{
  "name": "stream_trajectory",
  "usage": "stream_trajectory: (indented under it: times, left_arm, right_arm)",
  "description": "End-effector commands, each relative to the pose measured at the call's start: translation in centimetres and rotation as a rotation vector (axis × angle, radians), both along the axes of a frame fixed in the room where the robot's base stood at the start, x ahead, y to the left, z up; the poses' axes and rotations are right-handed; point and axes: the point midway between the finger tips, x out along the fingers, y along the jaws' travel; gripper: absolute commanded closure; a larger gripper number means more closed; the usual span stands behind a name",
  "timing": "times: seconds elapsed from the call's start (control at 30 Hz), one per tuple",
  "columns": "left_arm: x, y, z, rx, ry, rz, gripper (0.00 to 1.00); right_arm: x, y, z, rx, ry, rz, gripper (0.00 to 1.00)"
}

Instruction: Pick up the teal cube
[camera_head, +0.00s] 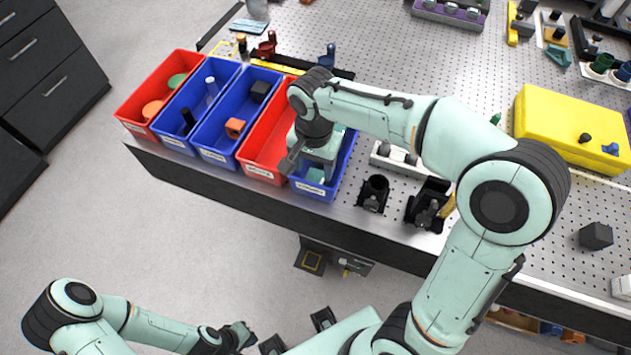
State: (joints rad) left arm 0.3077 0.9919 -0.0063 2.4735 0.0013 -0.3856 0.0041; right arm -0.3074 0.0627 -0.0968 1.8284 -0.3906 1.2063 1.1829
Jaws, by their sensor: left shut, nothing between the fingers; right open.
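A teal cube (316,175) lies in the blue bin (318,193) at the right end of the bin row, near the bin's front; my gripper partly hides it. My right gripper (309,167) points down into this bin, open, with its fingers just above or around the cube; I cannot tell whether they touch it. My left gripper (242,335) is shut and empty, low in the view over the floor, away from the table.
Beside it stand a red bin (262,173), a blue bin (214,155) with a black and an orange block, another blue bin (177,143) and a red bin (136,125). Black holders (374,193) stand right of the bins. A yellow case (570,128) lies farther right.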

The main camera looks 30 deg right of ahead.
Motion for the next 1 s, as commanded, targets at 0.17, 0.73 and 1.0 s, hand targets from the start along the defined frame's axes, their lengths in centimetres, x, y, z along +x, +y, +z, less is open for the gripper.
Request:
stream_trajectory:
  times: [0.17, 0.73, 1.0]
  left_arm:
    - [0.0, 0.0, -0.1, 0.000, 0.000, 0.000, 1.00]
    - [-0.2, 0.0, -0.4, -0.001, 0.002, -0.001, 1.00]
    - [-0.2, 0.0, -0.4, -0.001, 0.002, -0.001, 1.00]
  right_arm:
    - [0.0, -0.1, -1.2, -0.001, 0.001, 0.000, 0.40]
    - [0.1, -0.4, -5.9, 0.000, -0.001, 0.000, 0.40]
    - [0.1, -0.3, -5.8, 0.000, -0.003, 0.000, 0.88]
